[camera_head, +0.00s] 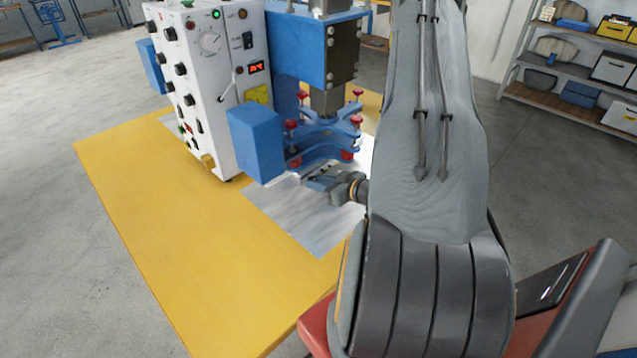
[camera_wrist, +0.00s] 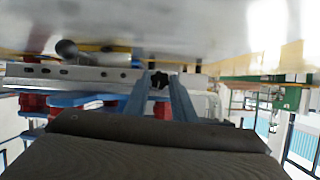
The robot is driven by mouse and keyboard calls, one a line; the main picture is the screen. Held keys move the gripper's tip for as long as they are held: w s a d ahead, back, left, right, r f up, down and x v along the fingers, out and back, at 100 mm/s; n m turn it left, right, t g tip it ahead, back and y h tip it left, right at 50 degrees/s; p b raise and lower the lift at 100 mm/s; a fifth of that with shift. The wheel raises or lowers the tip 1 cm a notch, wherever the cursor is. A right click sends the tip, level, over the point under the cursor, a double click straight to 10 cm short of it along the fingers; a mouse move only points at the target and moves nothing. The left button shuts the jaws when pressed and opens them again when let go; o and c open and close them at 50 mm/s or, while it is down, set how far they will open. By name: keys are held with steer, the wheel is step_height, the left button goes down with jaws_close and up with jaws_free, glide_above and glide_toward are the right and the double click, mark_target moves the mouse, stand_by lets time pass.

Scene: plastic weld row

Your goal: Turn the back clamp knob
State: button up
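A small black star-shaped knob (camera_wrist: 159,80) shows in the wrist view, in front of a light metal bar with holes (camera_wrist: 75,74). My gripper's two blue-grey fingers (camera_wrist: 160,84) are spread, one on each side of the knob. I cannot tell whether either finger touches it. In the head view my gripper (camera_head: 322,184) is low over the metal plate (camera_head: 300,222), beside the blue clamp fixture with red knobs (camera_head: 325,140). The black knob cannot be made out in the head view.
A white control cabinet (camera_head: 205,75) and a blue box (camera_head: 256,142) stand left of the fixture on the yellow table (camera_head: 150,220). The blue press (camera_head: 310,50) rises above it. Shelves (camera_head: 560,95) stand far right. The table's front left is clear.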

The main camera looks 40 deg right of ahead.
steer(key=c, duration=0.4)
steer(key=shift+a+n+h, duration=0.1)
steer(key=shift+n+h, duration=0.4)
steer(key=shift+n, duration=0.1)
steer(key=o, duration=1)
steer(key=shift+o, duration=0.2)
steer(key=b+v, duration=0.2)
steer(key=v, duration=0.5)
steer(key=shift+s+r, duration=0.15)
steer(key=shift+s, duration=0.25)
